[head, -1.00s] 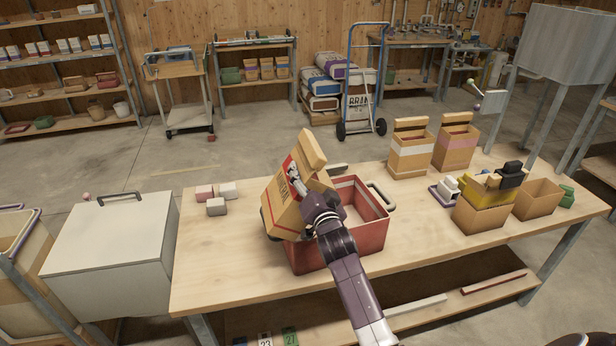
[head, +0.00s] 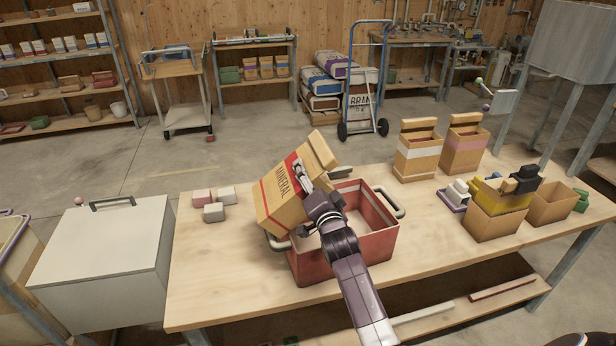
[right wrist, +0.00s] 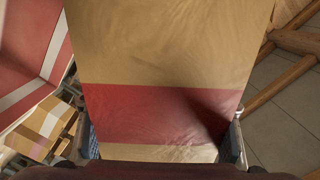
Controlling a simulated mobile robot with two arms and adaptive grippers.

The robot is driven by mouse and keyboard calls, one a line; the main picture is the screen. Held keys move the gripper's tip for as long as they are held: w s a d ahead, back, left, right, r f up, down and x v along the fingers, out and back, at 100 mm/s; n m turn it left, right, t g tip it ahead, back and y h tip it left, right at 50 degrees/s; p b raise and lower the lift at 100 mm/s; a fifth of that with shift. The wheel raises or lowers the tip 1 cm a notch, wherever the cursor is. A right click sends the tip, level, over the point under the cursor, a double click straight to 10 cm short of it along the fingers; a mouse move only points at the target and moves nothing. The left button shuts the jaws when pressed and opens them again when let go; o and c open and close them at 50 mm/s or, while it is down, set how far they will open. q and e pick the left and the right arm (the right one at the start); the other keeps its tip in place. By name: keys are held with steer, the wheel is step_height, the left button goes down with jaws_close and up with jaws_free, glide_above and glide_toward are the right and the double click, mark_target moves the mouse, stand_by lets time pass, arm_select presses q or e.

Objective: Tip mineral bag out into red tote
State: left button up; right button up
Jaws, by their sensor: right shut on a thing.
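The tan mineral bag (head: 282,195), with a red band and "MINERAL" lettering, is in the air over the left part of the red tote (head: 372,238). It is tilted, its folded top end up and to the right. My right gripper (head: 309,184) is shut on the bag's side. In the right wrist view the bag (right wrist: 170,45) fills the middle between the fingers of my gripper (right wrist: 163,145), and the tote's red wall with white stripes (right wrist: 28,55) shows at the left. No contents are seen coming out. My left gripper is not in view.
Two tan bags (head: 417,157) (head: 461,149) stand at the table's back. A tan box with yellow and black items (head: 492,222) and an open box (head: 551,203) stand at the right. Small blocks (head: 214,212) lie left of the tote. The table front (head: 225,290) is clear.

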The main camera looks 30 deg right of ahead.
mark_target(323, 179)
steer(key=m+b, duration=0.1)
steer(key=f+m+b, duration=0.1)
steer(key=shift+d+f+m, duration=0.3)
steer(key=shift+d+m, duration=0.1)
steer(key=shift+d+r, duration=0.1)
steer(key=shift+r, duration=0.15)
steer(key=shift+f, duration=0.1)
steer(key=shift+s+d+f+m, duration=0.3)
steer(key=shift+d+f+m, duration=0.15)
steer(key=shift+d+m, duration=0.15)
steer(key=shift+s+d+f+m, duration=0.25)
steer(key=shift+d+f+m, duration=0.15)
steer(key=shift+d+m, duration=0.15)
steer(key=shift+r, duration=0.1)
steer(key=shift+d+r+m+p, duration=0.15)
steer(key=shift+r+m+p, duration=0.15)
steer(key=shift+p, duration=0.3)
steer(key=shift+d+m, duration=0.15)
steer(key=shift+m, duration=0.4)
